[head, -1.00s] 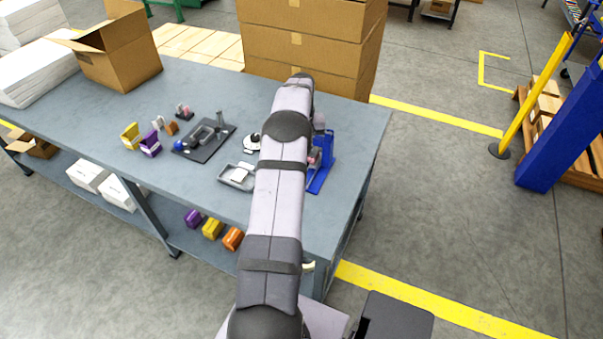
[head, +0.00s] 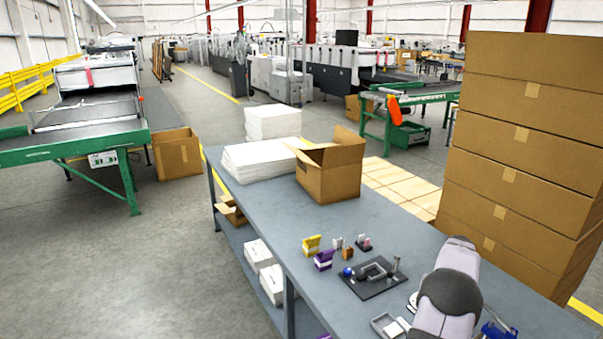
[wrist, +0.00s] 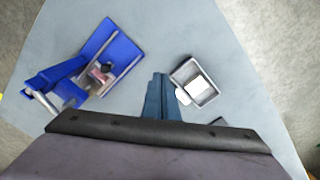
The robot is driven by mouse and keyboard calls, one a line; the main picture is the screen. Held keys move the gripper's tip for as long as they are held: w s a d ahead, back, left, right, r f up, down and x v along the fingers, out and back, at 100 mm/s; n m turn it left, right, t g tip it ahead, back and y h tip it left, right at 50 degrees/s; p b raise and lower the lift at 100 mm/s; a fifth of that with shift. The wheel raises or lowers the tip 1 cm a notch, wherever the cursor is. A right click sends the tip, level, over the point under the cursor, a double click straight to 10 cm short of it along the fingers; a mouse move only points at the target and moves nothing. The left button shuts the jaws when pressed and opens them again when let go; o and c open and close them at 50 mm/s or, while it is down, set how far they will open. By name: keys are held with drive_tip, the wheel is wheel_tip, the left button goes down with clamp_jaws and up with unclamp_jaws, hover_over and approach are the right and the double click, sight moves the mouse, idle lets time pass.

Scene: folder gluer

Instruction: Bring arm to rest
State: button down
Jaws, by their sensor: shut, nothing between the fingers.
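My gripper (wrist: 160,92) shows in the wrist view with its blue fingers together and nothing between them, above the grey-blue table (wrist: 185,32). A blue stand (wrist: 118,48) with metal rods and a small reddish part is to its left. A small grey tray (wrist: 184,72) holding a white piece is just to its right. In the head view my arm (head: 450,288) reaches over the near right part of the table; the gripper is hidden there.
A black fixture plate (head: 385,285), a yellow holder (head: 311,244) and a purple holder (head: 323,260) stand on the table. An open carton (head: 330,180) and white paper stacks (head: 258,160) are farther back. Tall stacked cartons (head: 520,150) rise beyond the right side.

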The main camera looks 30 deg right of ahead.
drive_tip(key=w+a+r+n, duration=0.2)
drive_tip(key=w+a, duration=0.1)
drive_tip(key=a, duration=0.5)
drive_tip(key=w+a+r+n, duration=0.1)
drive_tip(key=w+a+r, duration=0.15)
drive_tip(key=a, duration=0.65)
drive_tip(key=w+a+r+n, duration=0.2)
drive_tip(key=w+a, duration=0.1)
drive_tip(key=a, duration=0.5)
drive_tip(key=s+a+n, duration=0.1)
drive_tip(key=s+a, duration=0.3)
drive_tip(key=a, duration=0.3)
drive_tip(key=s+a+n, duration=0.2)
drive_tip(key=s+a, duration=0.3)
drive_tip(key=a, duration=0.3)
drive_tip(key=s+a+f+n, duration=0.1)
drive_tip(key=s+a+n, duration=0.1)
drive_tip(key=s+a, duration=0.2)
drive_tip(key=a, duration=0.3)
drive_tip(key=shift+s+a, duration=0.25)
drive_tip(key=shift+a, duration=0.15)
drive_tip(key=shift+d+f, duration=0.1)
drive_tip(key=shift+f, duration=0.05)
